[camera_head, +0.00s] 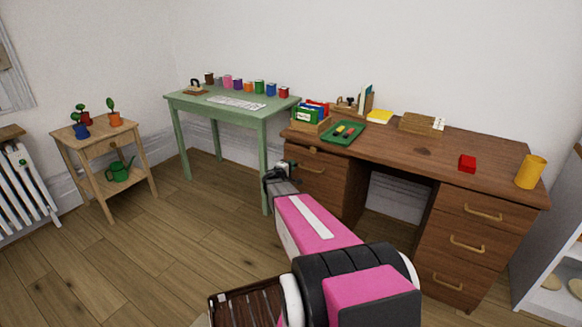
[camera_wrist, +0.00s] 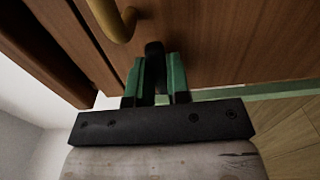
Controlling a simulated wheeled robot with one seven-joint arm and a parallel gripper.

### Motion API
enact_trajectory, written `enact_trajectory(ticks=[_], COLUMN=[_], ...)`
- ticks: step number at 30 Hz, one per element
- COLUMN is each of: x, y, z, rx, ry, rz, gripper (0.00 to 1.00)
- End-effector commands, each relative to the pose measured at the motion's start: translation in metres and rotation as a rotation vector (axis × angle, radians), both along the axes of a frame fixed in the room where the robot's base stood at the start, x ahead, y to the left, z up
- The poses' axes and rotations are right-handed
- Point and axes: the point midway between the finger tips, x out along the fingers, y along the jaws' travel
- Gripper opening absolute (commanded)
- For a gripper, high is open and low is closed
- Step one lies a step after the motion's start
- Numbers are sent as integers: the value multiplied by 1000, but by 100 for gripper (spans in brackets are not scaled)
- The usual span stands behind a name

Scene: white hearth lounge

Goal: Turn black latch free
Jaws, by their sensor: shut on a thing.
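The black latch (camera_wrist: 154,48) shows in the wrist view as a dark rounded piece against the wooden drawer front (camera_wrist: 190,35). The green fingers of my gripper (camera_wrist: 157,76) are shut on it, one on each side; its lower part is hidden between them. In the head view, my gripper (camera_head: 279,175) is at the left end of the brown desk (camera_head: 450,148), by the top left drawer (camera_head: 325,181). The latch cannot be made out clearly there.
A brass drawer handle (camera_wrist: 114,20) is close beside the latch in the wrist view. The green table (camera_head: 215,108) stands left of the desk. A wooden plant stand (camera_head: 92,140) is farther left. The floor (camera_head: 150,235) between them and my arm is clear.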

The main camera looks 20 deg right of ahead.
Motion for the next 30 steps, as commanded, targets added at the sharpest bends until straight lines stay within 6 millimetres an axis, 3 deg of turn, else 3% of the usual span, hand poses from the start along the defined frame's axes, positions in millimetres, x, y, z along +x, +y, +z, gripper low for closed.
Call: enact_trajectory(ticks=[11,30], x=[0,0], y=[0,0], z=[0,-1], rx=[-120,-490], ry=[155,630], rz=[0,1], gripper=[0,0])
